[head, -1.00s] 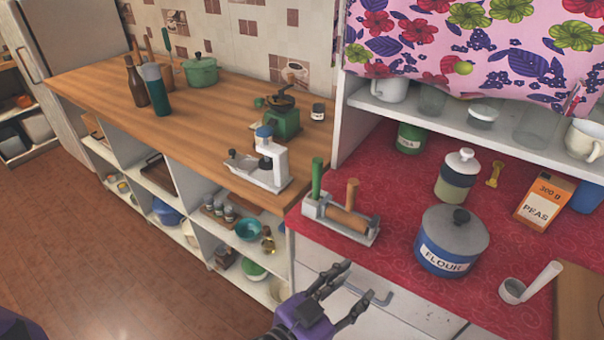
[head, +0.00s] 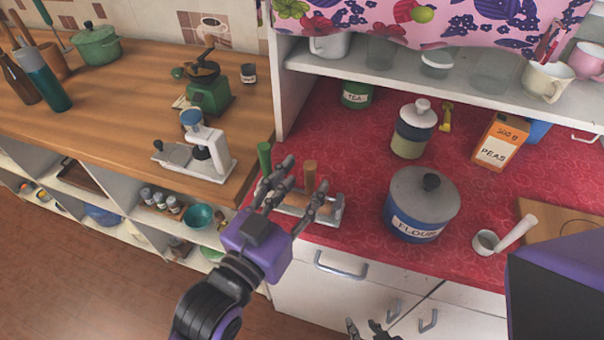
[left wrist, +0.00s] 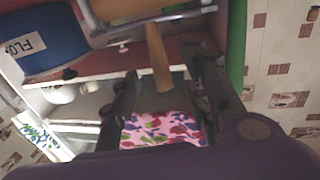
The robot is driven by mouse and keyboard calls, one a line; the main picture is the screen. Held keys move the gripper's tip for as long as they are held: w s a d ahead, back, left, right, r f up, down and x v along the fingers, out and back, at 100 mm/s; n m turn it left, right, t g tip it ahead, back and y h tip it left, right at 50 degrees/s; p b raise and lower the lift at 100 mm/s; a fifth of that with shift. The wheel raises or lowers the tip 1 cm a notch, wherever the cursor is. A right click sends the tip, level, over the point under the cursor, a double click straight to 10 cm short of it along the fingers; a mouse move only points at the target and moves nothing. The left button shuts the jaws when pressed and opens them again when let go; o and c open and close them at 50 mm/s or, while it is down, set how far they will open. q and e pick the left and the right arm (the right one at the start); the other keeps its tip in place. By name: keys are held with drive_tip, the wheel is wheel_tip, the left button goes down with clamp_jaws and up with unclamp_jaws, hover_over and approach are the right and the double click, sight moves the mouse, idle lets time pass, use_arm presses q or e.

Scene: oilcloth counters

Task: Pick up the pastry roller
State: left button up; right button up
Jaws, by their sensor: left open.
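The pastry roller (head: 310,173) has an upright wooden handle and a wooden cylinder. It sits in a grey holder (head: 327,220) on the red counter, next to a green upright handle (head: 264,157). My left gripper (head: 304,176) is open and empty over the holder, partly hiding it. In the left wrist view the roller's wooden handle (left wrist: 157,58) points in between the open fingers (left wrist: 160,88), apparently not gripped. My right gripper (head: 368,328) shows only partly at the bottom edge of the head view.
A blue flour pot (head: 422,205) stands right of the holder. Behind are a lidded jar (head: 413,135), a green tea tin (head: 357,94) and a peas box (head: 501,142). A white scoop (head: 505,235) lies to the right. The wooden counter (head: 115,115) is left.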

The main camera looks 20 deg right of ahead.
sight(306, 178)
use_arm(q)
drive_tip(key=x, duration=0.3)
drive_tip(key=shift+w+d, duration=0.15)
drive_tip(key=shift+w, duration=0.2)
drive_tip(key=shift+r, duration=0.1)
clamp_jaws()
